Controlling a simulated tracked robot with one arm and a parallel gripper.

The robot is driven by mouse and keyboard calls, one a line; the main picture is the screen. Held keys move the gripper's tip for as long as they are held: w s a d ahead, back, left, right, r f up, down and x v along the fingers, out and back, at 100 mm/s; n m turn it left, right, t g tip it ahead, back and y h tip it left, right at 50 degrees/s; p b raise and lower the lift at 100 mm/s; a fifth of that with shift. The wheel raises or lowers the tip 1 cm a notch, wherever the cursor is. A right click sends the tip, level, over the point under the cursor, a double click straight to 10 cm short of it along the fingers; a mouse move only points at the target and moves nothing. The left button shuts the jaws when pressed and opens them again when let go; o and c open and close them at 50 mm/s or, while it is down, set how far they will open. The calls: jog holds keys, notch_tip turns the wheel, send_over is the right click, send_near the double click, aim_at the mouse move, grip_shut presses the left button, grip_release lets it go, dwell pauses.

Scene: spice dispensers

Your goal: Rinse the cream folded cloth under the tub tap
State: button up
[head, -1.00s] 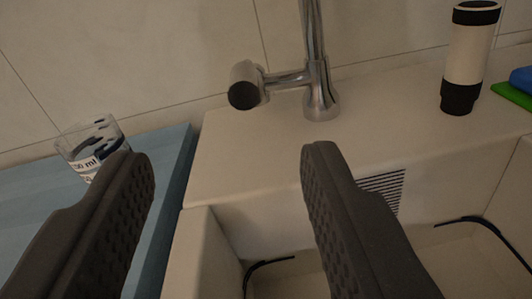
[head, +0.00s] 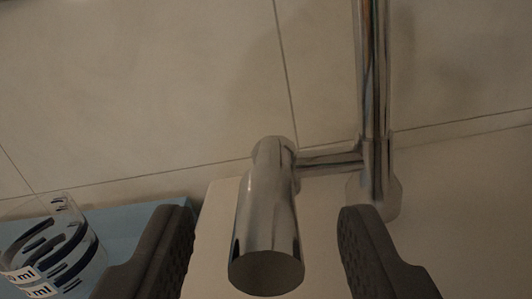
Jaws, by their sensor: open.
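The chrome tap's upright pipe (head: 374,90) stands on the cream tub ledge (head: 460,190), close to the tiled wall. Its cylinder-shaped handle (head: 266,215) sticks out to the left on a short side arm and points toward me. My gripper (head: 268,218) is open, with one dark finger on each side of the handle. There is a gap between the handle and each finger, wider on the right. The cream folded cloth is not in view. The tap's spout and the tub basin are out of view too.
A clear measuring beaker (head: 52,255) with dark markings stands on the blue surface (head: 125,225) at the lower left, near my left finger. The tiled wall (head: 150,90) closes off the back. The ledge right of the tap looks clear.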

jog(key=shift+w+d, duration=0.1)
jog(key=shift+w, duration=1.35)
grip_shut()
